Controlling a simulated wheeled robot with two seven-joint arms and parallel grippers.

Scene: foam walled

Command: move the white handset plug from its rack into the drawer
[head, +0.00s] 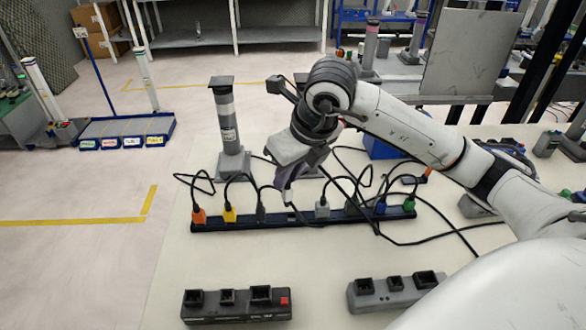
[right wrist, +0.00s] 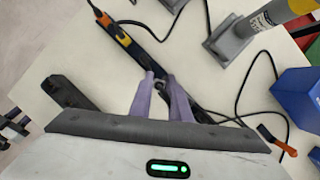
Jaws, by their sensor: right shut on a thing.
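A long dark rack (head: 240,224) lies across the table with corded plugs standing in it. From left to right they include an orange plug (head: 199,215), a yellow plug (head: 229,214), a light grey plug (head: 322,210), a blue plug (head: 380,207) and a green plug (head: 408,204). My right gripper (head: 284,193) is over the middle of the rack, left of the light grey plug. Its purple fingers (right wrist: 161,88) are shut on what seems to be the white handset plug, mostly hidden between them. My left gripper is not in view. I cannot make out the drawer.
A grey post (head: 228,125) stands behind the rack. A blue box (head: 385,147) is behind the right arm. A black power strip (head: 237,306) and a grey one (head: 383,293) lie at the front. Loose black cables loop behind and right of the rack.

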